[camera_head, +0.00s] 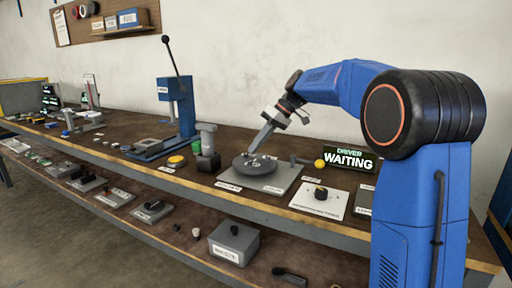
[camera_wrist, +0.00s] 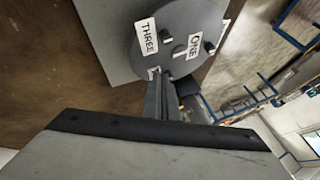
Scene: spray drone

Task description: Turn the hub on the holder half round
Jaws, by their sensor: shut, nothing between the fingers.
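The hub (camera_head: 240,166) is a dark grey round disc lying on a light grey holder plate (camera_head: 285,182) on the bench. In the wrist view the hub (camera_wrist: 180,18) fills the top middle, with white labels reading THREE and ONE and small upright pegs on its face. My gripper (camera_head: 252,150) reaches down from the upper right to the hub's top. In the wrist view its fingers (camera_wrist: 160,77) are shut with nothing between them, at the hub's near edge. I cannot tell whether they touch the hub. The fingers hide part of that edge.
A grey post (camera_head: 207,140) stands left of the hub, and a blue lever press (camera_head: 176,100) further left. A sign reading WAITING (camera_head: 349,158), a yellow ball (camera_head: 319,164) and a white plate with a dark knob (camera_head: 320,197) are to the right.

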